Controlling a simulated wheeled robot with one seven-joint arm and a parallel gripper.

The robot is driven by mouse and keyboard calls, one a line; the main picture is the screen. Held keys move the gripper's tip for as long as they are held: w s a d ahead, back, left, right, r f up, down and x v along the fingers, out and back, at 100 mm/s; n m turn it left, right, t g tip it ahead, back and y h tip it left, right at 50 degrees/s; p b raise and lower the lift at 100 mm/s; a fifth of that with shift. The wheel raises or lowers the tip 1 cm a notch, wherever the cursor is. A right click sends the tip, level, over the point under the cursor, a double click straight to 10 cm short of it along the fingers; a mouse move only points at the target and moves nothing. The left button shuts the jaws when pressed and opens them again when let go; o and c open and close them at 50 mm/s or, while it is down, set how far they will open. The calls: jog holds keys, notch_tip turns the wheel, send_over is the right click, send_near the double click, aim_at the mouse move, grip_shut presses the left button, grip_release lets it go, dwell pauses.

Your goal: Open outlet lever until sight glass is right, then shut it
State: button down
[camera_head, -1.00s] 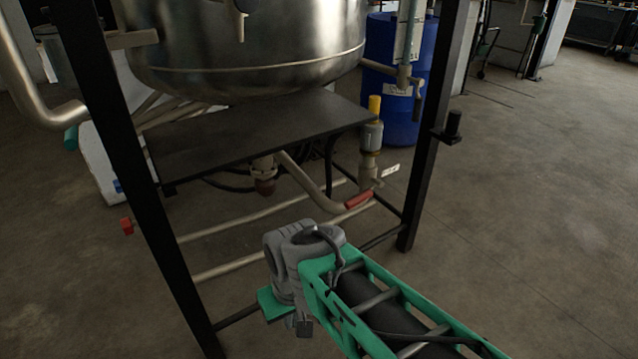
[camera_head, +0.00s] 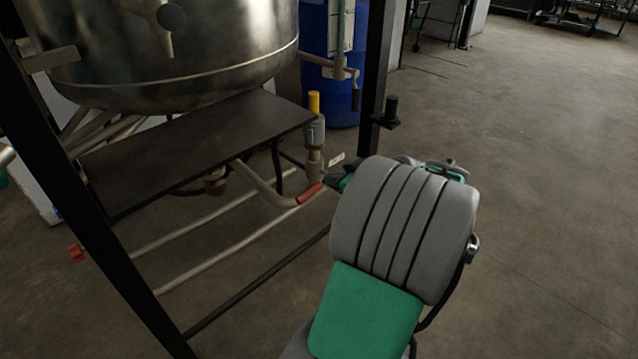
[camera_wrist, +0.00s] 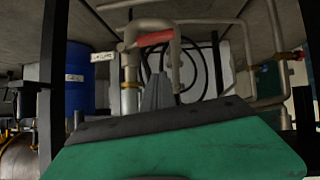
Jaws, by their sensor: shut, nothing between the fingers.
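A red-handled lever (camera_head: 310,193) sits on the pipe under the steel vessel, beside a small white tag (camera_head: 337,158) too small to read. The red handle also shows at the top of the wrist view (camera_wrist: 156,38). My gripper (camera_head: 338,184) is just right of the handle, partly hidden by my wrist. Its shut grey fingers (camera_wrist: 157,92) point toward the lever's pipework in the wrist view. I cannot tell whether they touch the handle. A pale vertical gauge-like strip (camera_head: 342,28) stands before the blue drum; I cannot read any level in it.
The steel vessel (camera_head: 175,45) hangs above a dark plate (camera_head: 200,145). Black frame posts (camera_head: 376,70) stand on both sides. A yellow-topped grey fitting (camera_head: 315,128) rises beside the lever. A dark-handled crank (camera_head: 355,95) hangs near the blue drum (camera_head: 317,45). Floor at right is clear.

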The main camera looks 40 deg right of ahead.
jog(key=b, duration=0.3)
send_over(314, 188)
jog(key=s+a, duration=0.3)
jog(key=s, duration=0.1)
notch_tip(314, 188, down, 5)
jog(key=shift+w+d+f+b, duration=0.2)
jog(key=shift+w+f, duration=0.15)
jog(key=shift+f, duration=0.35)
jog(key=shift+w+d+f+b, duration=0.15)
jog(key=shift+w+f+b, duration=0.15)
jog(key=shift+f, duration=0.45)
jog(key=shift+w+d+f+b, duration=0.15)
jog(key=shift+w+f, duration=0.2)
jog(key=shift+f, duration=0.35)
